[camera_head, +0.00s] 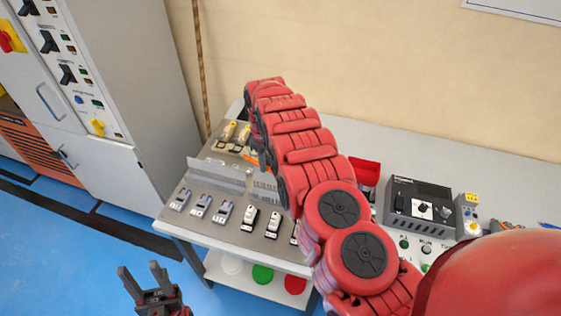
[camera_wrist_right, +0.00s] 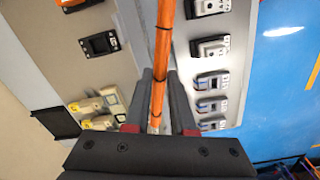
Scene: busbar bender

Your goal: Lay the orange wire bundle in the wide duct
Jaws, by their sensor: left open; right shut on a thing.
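The orange wire bundle (camera_wrist_right: 163,50) runs lengthwise between the fingers of my right gripper (camera_wrist_right: 162,85), which is shut on it in the right wrist view. Dark ties ring the bundle. In the head view only a bit of orange (camera_head: 256,158) shows beside my red right arm, which hides most of the right gripper. A grey slotted duct (camera_head: 222,176) crosses the panel between two rows of devices. Whether the bundle is above or inside the duct, I cannot tell. My left gripper (camera_head: 152,278) is open and empty, low at the left, away from the panel.
The mounting panel (camera_head: 180,216) lies on a grey bench with breakers (camera_head: 222,212) in front and yellowish devices (camera_head: 236,132) behind. A red bin (camera_head: 364,172) and a dark control unit (camera_head: 418,205) stand right. A cabinet (camera_head: 95,130) stands left.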

